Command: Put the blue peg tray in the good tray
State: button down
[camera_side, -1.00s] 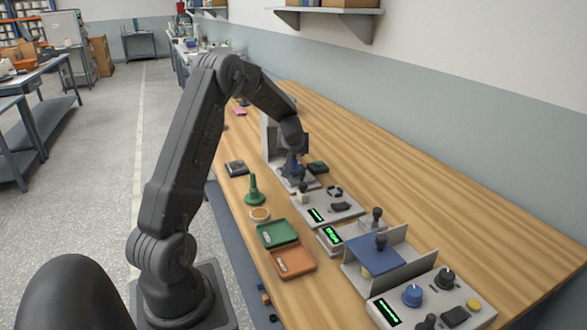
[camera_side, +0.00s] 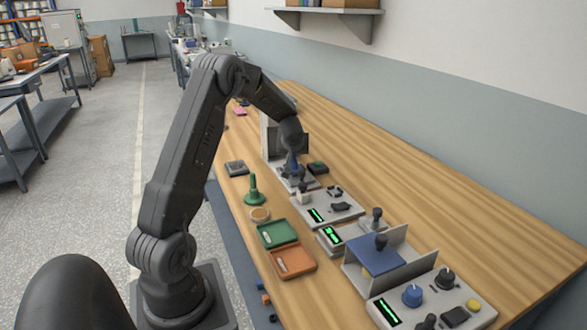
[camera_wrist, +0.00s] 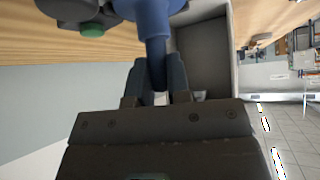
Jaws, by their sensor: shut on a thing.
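My gripper (camera_side: 292,158) is at the grey machine with the upright panel, toward the far part of the bench. In the wrist view my gripper (camera_wrist: 157,82) is shut on the narrow stem of a blue piece (camera_wrist: 157,50), whose wider part runs past the top of the picture. In the side view this blue piece (camera_side: 292,169) is small and partly hidden; whether it touches the machine base cannot be told. A green tray (camera_side: 277,234) with a white label lies nearer on the bench, beside an orange tray (camera_side: 293,262). Their label text is unreadable.
A blue-topped fixture (camera_side: 372,257) stands nearer. The bench along the wall is clear.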

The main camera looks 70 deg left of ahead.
jog(key=shift+r, duration=0.1)
jog(key=shift+r, duration=0.6)
notch_tip(320, 180, up, 3)
jog(key=shift+f, duration=0.1)
jog(key=s+a+r, duration=0.3)
jog(key=s+r, duration=0.4)
jog(key=s, duration=0.4)
jog(key=s+d+f+n+g+y, duration=0.1)
jog(key=s+d+n+g, duration=0.2)
jog(key=s+d, duration=0.6)
jog(key=s+d+f+n+g, duration=0.15)
jog(key=s+d+n, duration=0.35)
jog(key=d, duration=0.8)
jog(key=m, duration=0.1)
send_over(277, 235)
notch_tip(277, 235, down, 6)
jog(key=shift+g, duration=0.25)
jog(key=shift+f, duration=2.1)
